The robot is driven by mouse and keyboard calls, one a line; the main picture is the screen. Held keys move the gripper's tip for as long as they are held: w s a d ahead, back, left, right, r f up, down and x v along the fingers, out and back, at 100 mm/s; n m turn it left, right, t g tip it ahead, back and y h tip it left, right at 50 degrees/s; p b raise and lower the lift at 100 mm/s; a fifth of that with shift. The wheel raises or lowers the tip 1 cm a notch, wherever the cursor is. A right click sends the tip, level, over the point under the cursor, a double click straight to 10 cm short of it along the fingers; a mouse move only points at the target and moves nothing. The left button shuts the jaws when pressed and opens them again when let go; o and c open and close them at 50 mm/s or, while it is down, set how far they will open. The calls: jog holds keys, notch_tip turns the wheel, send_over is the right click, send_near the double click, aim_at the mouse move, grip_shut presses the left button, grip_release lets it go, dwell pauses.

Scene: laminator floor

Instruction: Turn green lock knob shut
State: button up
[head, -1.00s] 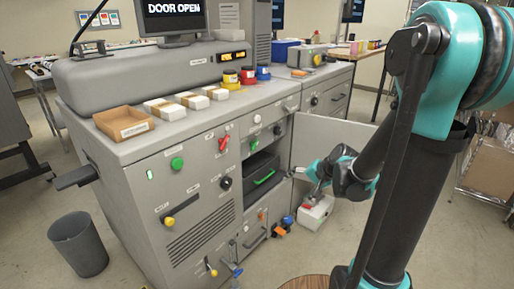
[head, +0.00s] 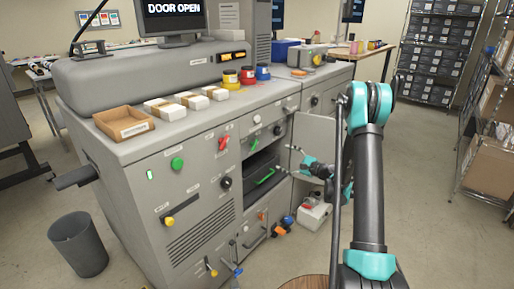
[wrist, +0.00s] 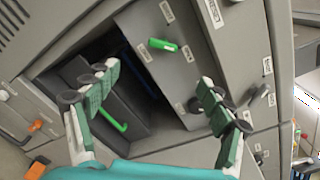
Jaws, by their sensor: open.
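The green lock knob (wrist: 163,45) is a small green lever-like knob on the grey panel above the open compartment in the wrist view. Small labels sit on both sides of it. In the head view it is a small green spot (head: 253,143) on the machine front. My gripper (wrist: 155,90) is open and empty, its fingers spread wide in front of the compartment. The knob lies beyond the fingertips, between their lines, and nothing touches it. In the head view my gripper (head: 301,161) is right of the knob, facing the machine.
A green handle (wrist: 112,122) is on the dark drawer in the compartment. A black knob (wrist: 259,93) is right of the green knob. The open door (head: 318,137) stands right of the compartment. The monitor (head: 172,14) reads "DOOR OPEN". A white box (head: 314,216) lies below my gripper.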

aim_at(256, 146)
jog(key=shift+m, duration=0.3)
jog(key=x, duration=1.7)
jog(key=shift+w+r, duration=0.1)
jog(key=shift+w, duration=0.4)
jog(key=shift+c, duration=0.6)
jog(key=c, duration=1)
jog(key=shift+c, duration=0.2)
